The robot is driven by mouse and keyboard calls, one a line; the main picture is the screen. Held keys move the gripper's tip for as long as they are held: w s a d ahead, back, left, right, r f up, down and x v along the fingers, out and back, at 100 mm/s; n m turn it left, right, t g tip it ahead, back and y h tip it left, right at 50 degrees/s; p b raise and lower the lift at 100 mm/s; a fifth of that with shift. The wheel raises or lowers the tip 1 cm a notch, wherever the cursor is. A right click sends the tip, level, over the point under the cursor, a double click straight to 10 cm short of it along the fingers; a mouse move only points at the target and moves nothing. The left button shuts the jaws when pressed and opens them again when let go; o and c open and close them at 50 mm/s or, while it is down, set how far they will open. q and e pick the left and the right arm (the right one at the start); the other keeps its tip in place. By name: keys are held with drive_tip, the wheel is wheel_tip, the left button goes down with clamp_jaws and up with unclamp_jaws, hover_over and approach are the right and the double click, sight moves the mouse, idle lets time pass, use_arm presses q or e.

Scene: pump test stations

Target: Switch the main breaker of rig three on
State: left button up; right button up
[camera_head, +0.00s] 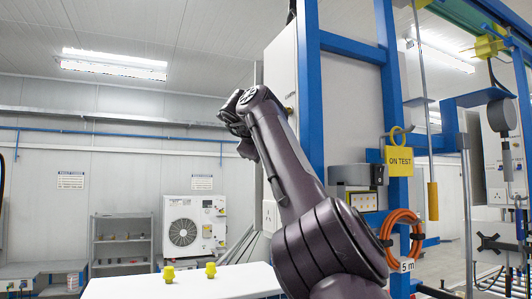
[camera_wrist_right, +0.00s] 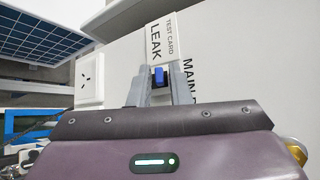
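In the right wrist view, a small blue lever (camera_wrist_right: 158,75) stands out from a white panel face, beside a label reading "LEAK TEST CARD" (camera_wrist_right: 163,38) and partly hidden lettering that begins "MAIN". The two grey fingers of my right gripper (camera_wrist_right: 160,88) point at the panel, one on each side of the blue lever. They look apart, with a gap around the lever; contact cannot be made out. In the head view my right arm reaches up to the side of a white cabinet (camera_head: 283,75), and its wrist hides the fingers and lever. My left gripper is not in view.
A blue frame post (camera_head: 311,90) stands just right of the cabinet. A yellow "ON TEST" tag (camera_head: 399,161) and an orange hose coil (camera_head: 400,235) hang further right. A white table (camera_head: 215,283) with two yellow fittings is below. A white socket (camera_wrist_right: 89,77) is left of the fingers.

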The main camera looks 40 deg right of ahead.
drive_tip(key=b+v, duration=0.2)
drive_tip(key=v, duration=0.5)
drive_tip(key=shift+s+a, duration=0.2)
drive_tip(key=shift+a, duration=0.15)
drive_tip(key=shift+w+d, duration=0.1)
